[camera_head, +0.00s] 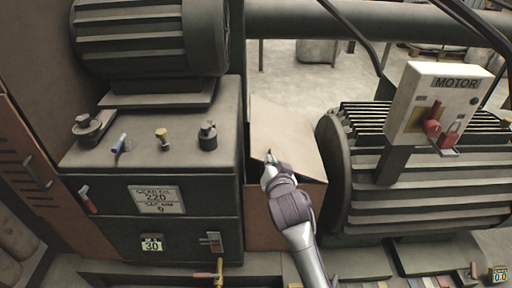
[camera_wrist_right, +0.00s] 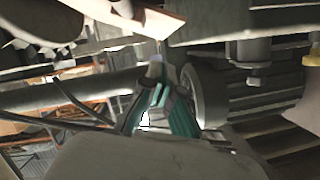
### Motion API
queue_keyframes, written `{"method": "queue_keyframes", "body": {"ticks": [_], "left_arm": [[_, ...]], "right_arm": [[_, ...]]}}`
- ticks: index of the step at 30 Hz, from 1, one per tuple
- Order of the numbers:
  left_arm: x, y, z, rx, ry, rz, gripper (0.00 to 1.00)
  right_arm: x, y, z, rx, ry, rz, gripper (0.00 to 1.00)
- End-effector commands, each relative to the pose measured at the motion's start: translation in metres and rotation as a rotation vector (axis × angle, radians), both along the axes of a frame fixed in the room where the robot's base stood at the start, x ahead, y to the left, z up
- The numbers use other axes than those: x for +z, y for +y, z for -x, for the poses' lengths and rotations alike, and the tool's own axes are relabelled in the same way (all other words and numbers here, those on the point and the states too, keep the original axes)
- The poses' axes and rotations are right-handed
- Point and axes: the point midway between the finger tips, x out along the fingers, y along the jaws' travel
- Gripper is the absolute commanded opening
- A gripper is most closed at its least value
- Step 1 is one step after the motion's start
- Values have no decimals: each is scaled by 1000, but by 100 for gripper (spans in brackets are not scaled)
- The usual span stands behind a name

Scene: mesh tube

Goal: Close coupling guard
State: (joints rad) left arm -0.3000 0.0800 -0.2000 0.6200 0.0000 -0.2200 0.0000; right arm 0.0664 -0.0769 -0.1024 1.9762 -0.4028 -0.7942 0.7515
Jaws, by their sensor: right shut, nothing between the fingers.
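The coupling guard's tan lid (camera_head: 284,132) stands raised and tilted between the gearbox and the motor in the head view. The brown guard body (camera_head: 312,210) sits below it. My right gripper (camera_head: 269,156) is shut and empty, with its tips in front of the lid's lower left part. Whether the tips touch the lid I cannot tell. In the right wrist view the shut fingertips (camera_wrist_right: 158,66) point toward a pale brown panel edge (camera_wrist_right: 130,14), which looks like the lid. The coupling is hidden. My left gripper is not in view.
The grey gearbox (camera_head: 100,205) with small valves and caps on top stands close on the left. The ribbed motor (camera_head: 430,190) stands close on the right, with a MOTOR switch box (camera_head: 405,95) and a red padlock above it. A thick pipe (camera_head: 330,20) crosses behind.

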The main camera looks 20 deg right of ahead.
Motion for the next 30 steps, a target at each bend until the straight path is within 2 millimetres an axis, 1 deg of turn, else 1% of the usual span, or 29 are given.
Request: {"method": "queue_keyframes", "body": {"ticks": [1,2,5,8,11,18,20,22,24,27,30], "left_arm": [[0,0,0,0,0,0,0],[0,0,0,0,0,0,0],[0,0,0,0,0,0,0],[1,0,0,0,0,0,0],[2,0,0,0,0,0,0],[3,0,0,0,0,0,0],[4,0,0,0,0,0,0],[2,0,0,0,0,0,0],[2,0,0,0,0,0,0],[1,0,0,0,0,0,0],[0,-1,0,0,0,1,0]], "right_arm": [[10,2,-10,-5,-39,-16,0],[14,3,-14,-6,-53,-24,0],[18,3,-23,-8,-75,-32,0],[16,1,-34,-9,-74,-31,0],[12,-2,-52,-8,-73,-30,0],[0,-10,-103,-8,-72,-29,0],[-2,-12,-114,-8,-71,-30,0],[-16,-6,-115,-6,-67,-33,0],[-25,-2,-116,-6,-67,-32,0],[-33,3,-117,-7,-69,-33,0],[-38,6,-117,-6,-71,-33,0]]}}
